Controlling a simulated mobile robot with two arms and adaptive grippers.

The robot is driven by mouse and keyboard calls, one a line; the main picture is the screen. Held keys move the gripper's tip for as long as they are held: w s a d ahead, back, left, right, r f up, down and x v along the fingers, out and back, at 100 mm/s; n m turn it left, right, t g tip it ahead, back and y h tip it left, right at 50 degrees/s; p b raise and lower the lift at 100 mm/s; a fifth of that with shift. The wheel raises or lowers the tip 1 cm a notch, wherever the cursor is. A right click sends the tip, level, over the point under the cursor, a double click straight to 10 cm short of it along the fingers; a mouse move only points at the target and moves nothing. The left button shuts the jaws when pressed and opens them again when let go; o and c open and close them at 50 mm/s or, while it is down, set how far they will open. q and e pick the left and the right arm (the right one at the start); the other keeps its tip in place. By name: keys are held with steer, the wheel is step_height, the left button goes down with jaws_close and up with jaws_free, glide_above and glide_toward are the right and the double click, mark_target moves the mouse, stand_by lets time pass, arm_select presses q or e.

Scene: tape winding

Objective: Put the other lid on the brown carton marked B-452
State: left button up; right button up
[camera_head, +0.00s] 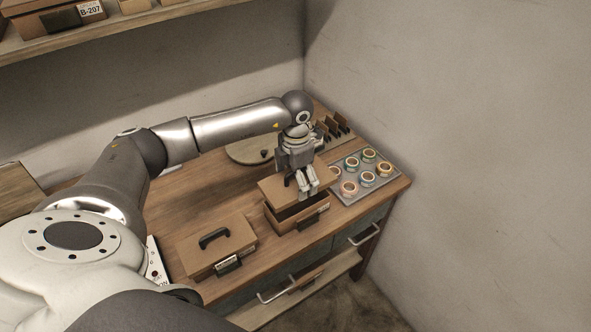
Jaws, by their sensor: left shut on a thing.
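My left gripper (308,192) is shut on a brown lid (273,187) and covers part of it. The lid is over an open brown carton (299,222) with a dark front handle. The lid sits a little off the carton's rim, with a dark gap under it at the front; whether it touches the rim I cannot tell. A second brown carton (215,260) stands nearer and to the left, with its lid (216,242) on and a black handle on top. The marks on both cartons are too small to read. My right gripper is not in view.
A grey tray (366,194) with several tape rolls lies right of the open carton. Dark upright pieces (333,126) and a round board (246,150) are behind. A carton marked B-207 (60,20) is on the shelf.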

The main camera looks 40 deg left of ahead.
arm_select(q)
steer(key=shift+f+b, duration=0.4)
steer(key=shift+f, duration=0.2)
steer(key=shift+f+b, duration=1.2)
steer(key=shift+f, duration=0.8)
steer(key=shift+f+b, duration=1)
steer(key=shift+f, duration=0.25)
steer(key=shift+r, duration=0.1)
steer(key=o, duration=0.7)
steer(key=shift+o, duration=0.2)
